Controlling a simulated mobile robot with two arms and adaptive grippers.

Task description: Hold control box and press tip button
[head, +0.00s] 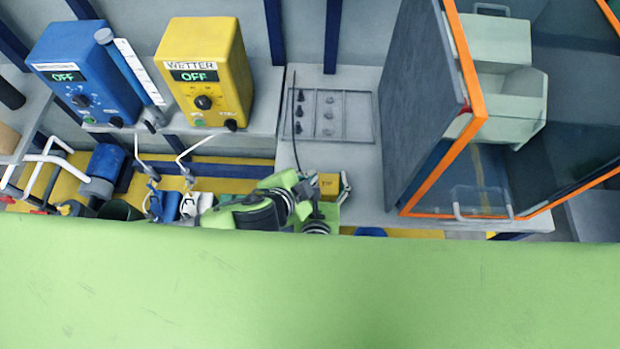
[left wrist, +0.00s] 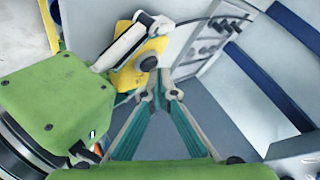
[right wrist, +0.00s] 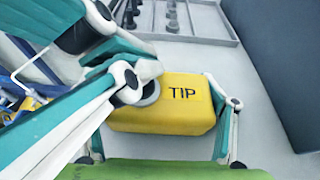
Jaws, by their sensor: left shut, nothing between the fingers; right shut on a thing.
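The control box (head: 328,184) is a small yellow box marked TIP, with a dark round button (right wrist: 150,92) on its face beside the lettering. My right gripper (right wrist: 182,85) is shut on the box, with fingers at its sides; it also shows in the left wrist view, where the yellow box (left wrist: 138,76) is between its fingers. My left gripper (left wrist: 158,94) is shut and empty, with its fingertips close to the box. Whether they touch the button I cannot tell. In the head view the grippers overlap and hide part of the box.
A blue unit (head: 80,70) and a yellow WETTER unit (head: 205,75), both reading OFF, stand at the back left. A grey rack (head: 345,115) with small black knobs lies behind the grippers. An orange-edged glass enclosure (head: 470,150) stands to the right. A black cord (head: 294,110) runs up behind the box.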

